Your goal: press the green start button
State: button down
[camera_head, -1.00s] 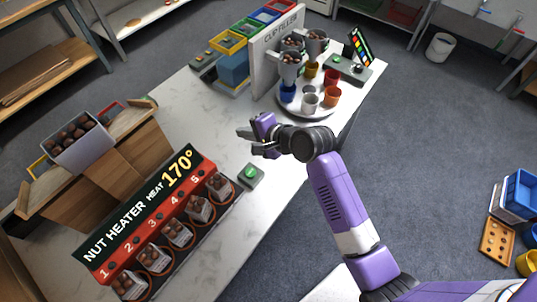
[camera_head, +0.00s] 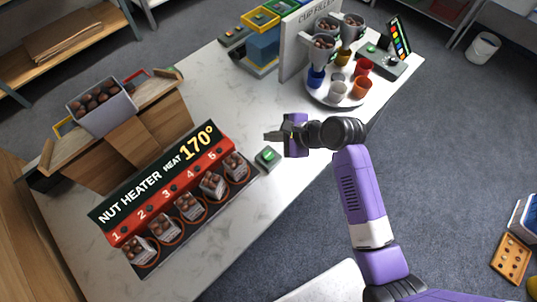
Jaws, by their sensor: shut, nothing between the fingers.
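A small grey box with a green button (camera_head: 268,155) sits on the white marble counter, just right of the nut heater (camera_head: 165,190). My gripper (camera_head: 270,135) is shut and empty. Its fingers point left and appear just above the button box in the picture, apart from it. I cannot tell their height over the counter. The button is in plain view.
The nut heater holds several cups of nuts. A wooden stand with a grey bin of chestnuts (camera_head: 101,107) is behind it. The cup filler (camera_head: 310,35) has a round tray of coloured cups (camera_head: 335,98). Bare counter (camera_head: 215,90) lies between heater and filler.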

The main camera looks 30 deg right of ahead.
jog(key=b, duration=0.6)
send_over(271, 157)
notch_tip(271, 157, down, 6)
jog(key=shift+r, duration=0.1)
jog(key=shift+f+b, duration=0.5)
jog(key=shift+f, duration=0.65)
jog(key=shift+f, duration=0.15)
dwell(0.6)
jog(key=shift+f, duration=0.3)
jog(key=shift+f, duration=0.4)
dwell(0.8)
jog(key=shift+r, duration=0.1)
jog(key=shift+r+p, duration=0.75)
jog(key=shift+p, duration=0.45)
